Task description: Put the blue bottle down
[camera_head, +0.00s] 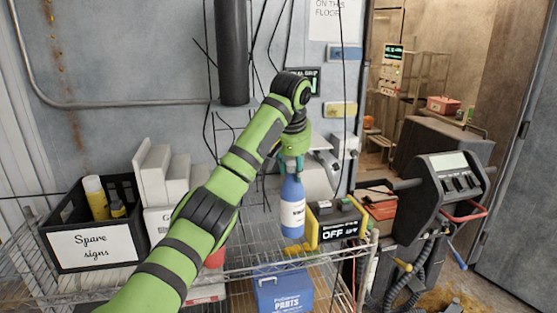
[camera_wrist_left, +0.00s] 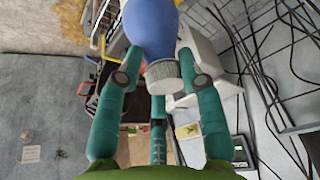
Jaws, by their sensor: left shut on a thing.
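A blue bottle (camera_head: 292,208) with a white label is upright in the head view, over the wire shelf. My left gripper (camera_head: 291,165) is shut on its top from above. I cannot tell whether the bottle's base touches the shelf. In the left wrist view the bottle (camera_wrist_left: 150,28) shows its blue body and a ribbed pale cap, with the teal fingers (camera_wrist_left: 158,90) around it. My right gripper is in neither view.
The wire shelf (camera_head: 255,258) also holds a black "Spare signs" bin (camera_head: 48,238) and white boxes (camera_head: 165,180) at the left. A yellow and black "OFF" box (camera_head: 336,228) stands close right of the bottle. A blue parts box (camera_head: 283,291) is below.

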